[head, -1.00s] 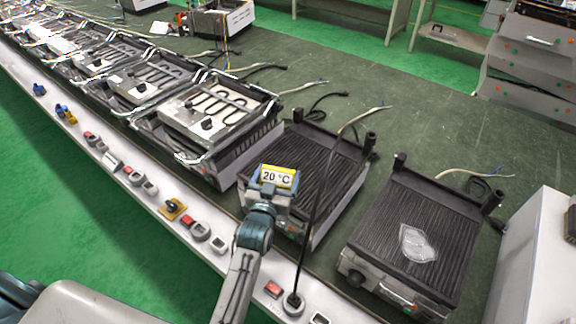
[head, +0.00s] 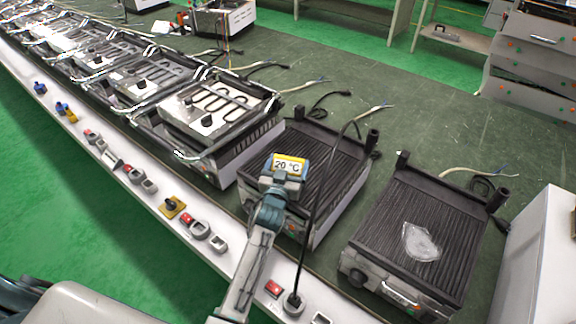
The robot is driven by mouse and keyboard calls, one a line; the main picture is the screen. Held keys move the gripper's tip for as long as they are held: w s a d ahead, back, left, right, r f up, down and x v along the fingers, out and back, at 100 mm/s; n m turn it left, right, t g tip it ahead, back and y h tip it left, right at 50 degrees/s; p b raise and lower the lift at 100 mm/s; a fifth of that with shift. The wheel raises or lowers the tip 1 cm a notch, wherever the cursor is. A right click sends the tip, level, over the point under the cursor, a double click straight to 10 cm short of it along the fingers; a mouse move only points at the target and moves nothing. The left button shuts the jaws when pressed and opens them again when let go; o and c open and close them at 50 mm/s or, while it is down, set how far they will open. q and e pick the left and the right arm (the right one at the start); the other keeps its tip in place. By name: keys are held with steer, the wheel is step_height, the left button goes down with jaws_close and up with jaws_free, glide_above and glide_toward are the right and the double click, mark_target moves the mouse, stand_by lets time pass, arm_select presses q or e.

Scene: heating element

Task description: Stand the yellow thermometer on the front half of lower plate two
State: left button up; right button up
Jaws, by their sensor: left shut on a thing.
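The yellow thermometer (head: 290,163) has a white face reading "20 °C". It is upright, facing me, with its lower part hidden by the jaws. My left gripper (head: 283,178) is shut on it from the near side. I cannot tell whether the thermometer touches the plate. Another ribbed lower plate (head: 395,215) is to the right, with a pale glossy patch (head: 419,242) on it. No numbers show on the plates. My right gripper is not in view.
A dark cable (head: 318,205) rises from the white front ledge past the middle plate, just right of my gripper. Grills with heating coils (head: 218,100) line the bench to the left. Dark posts (head: 371,139) stand at the plates' back corners. A white cabinet (head: 535,255) is at right.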

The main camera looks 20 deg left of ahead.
arm_select(q)
steer(key=shift+f, duration=0.2)
steer(key=o, duration=1)
steer(key=shift+o, duration=0.2)
steer(key=shift+r, duration=0.25)
steer(key=s+p, duration=0.3)
steer(key=s, duration=0.9)
steer(key=shift+d, duration=0.25)
